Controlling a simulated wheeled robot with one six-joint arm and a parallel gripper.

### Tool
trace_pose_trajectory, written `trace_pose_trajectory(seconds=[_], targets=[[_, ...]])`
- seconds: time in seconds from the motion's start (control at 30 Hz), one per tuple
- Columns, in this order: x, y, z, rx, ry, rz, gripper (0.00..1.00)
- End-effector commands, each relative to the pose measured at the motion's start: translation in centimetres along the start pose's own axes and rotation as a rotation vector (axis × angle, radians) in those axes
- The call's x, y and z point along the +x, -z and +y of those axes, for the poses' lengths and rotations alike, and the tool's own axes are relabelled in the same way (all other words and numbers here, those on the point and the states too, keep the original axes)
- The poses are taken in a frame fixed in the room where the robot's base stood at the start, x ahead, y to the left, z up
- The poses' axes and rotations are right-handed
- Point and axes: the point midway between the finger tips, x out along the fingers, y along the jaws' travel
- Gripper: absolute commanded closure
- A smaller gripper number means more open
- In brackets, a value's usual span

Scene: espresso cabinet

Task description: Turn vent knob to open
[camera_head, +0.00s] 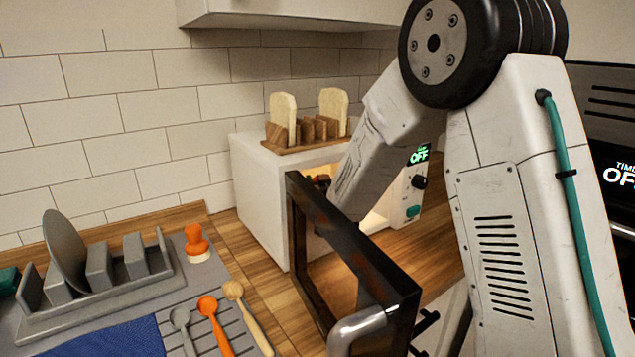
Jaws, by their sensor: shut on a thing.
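A white countertop appliance (262,196) stands against the tiled wall with its dark-framed door (345,245) swung open toward me. I cannot tell whether this black knob is the vent knob. My arm reaches down in front of the appliance, behind the door's top edge. Only dark bits of my gripper (321,183) show beside the arm's end. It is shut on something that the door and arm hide. The black knob stands apart from it.
A wooden rack (283,146) with two bread slices stands on the appliance. A grey dish rack (100,290), an orange-handled brush (197,243), several spoons and a blue cloth (110,340) lie at left. A wall cabinet (290,12) hangs above. The wooden counter (255,270) is partly clear.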

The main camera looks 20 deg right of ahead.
Motion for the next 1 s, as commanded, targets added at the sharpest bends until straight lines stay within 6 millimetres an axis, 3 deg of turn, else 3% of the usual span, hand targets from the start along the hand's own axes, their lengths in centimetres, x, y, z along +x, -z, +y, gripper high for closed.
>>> trace_pose_trajectory(seconds=[0.2, 0.23, 0.3, 0.67, 1.0], targets=[[0.0, 0.0, 0.0, 0.0, 0.0, 0.0, 0.92], [0.0, 0.0, 0.0, 0.0, 0.0, 0.0, 0.63], [0.0, 0.0, 0.0, 0.0, 0.0, 0.0, 0.47], [-0.6, 0.0, 0.0, 0.0, 0.001, 0.0, 0.47], [-6.1, 0.1, 0.0, 0.0, 0.001, 0.0, 0.47]])
